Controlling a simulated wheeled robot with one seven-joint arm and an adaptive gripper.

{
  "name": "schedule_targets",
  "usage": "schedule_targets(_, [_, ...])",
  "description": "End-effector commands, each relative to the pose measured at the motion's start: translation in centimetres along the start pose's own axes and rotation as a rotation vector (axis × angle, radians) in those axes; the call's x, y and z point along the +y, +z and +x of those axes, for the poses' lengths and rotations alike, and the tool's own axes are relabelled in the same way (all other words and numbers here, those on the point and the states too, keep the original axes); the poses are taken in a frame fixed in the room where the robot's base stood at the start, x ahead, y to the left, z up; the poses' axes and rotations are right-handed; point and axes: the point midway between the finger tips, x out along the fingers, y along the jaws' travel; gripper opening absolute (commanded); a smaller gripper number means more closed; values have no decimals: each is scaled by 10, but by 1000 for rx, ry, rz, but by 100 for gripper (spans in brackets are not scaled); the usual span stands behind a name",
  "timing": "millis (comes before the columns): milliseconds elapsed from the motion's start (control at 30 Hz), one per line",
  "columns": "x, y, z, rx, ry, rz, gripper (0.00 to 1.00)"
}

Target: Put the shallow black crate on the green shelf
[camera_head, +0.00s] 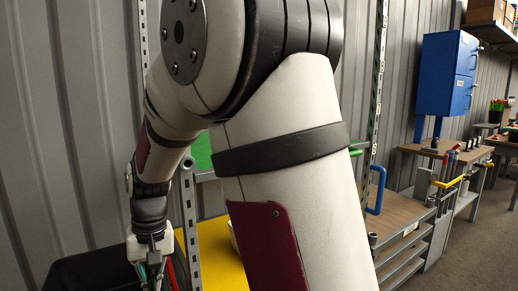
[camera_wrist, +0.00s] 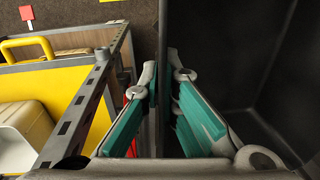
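A black crate (camera_head: 92,270) shows at the lower left of the head view, cut off by the frame edge. In the wrist view its dark inside (camera_wrist: 235,45) fills the right half. My gripper (camera_head: 153,268) points down at the crate's right side. In the wrist view its teal-padded fingers (camera_wrist: 164,88) lie on both sides of the crate's wall, close against it, and look shut on it. What bears the crate is hidden. A green shelf surface (camera_head: 202,151) shows only in part behind my arm.
A yellow shelf (camera_head: 222,262) on a grey perforated frame (camera_head: 187,215) stands just right of the crate. A pale container (camera_wrist: 22,130) sits on yellow there. A wooden bench (camera_head: 405,215) and blue cabinet (camera_head: 447,75) stand farther right. A corrugated wall is behind.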

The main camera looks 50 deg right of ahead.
Motion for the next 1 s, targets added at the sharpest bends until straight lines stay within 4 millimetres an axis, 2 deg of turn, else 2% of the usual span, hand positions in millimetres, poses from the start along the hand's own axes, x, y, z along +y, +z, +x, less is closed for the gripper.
schedule_targets(33, [0, 5, -20, 1, -1, 0, 0])
schedule_targets(100, [0, 10, -35, 1, -1, 0, 0])
schedule_targets(467, [1, 41, -112, 1, -1, 0, 0])
schedule_targets(800, [7, 82, -185, 1, -1, 0, 0])
schedule_targets(1000, [11, 105, -218, 1, -1, 0, 0])
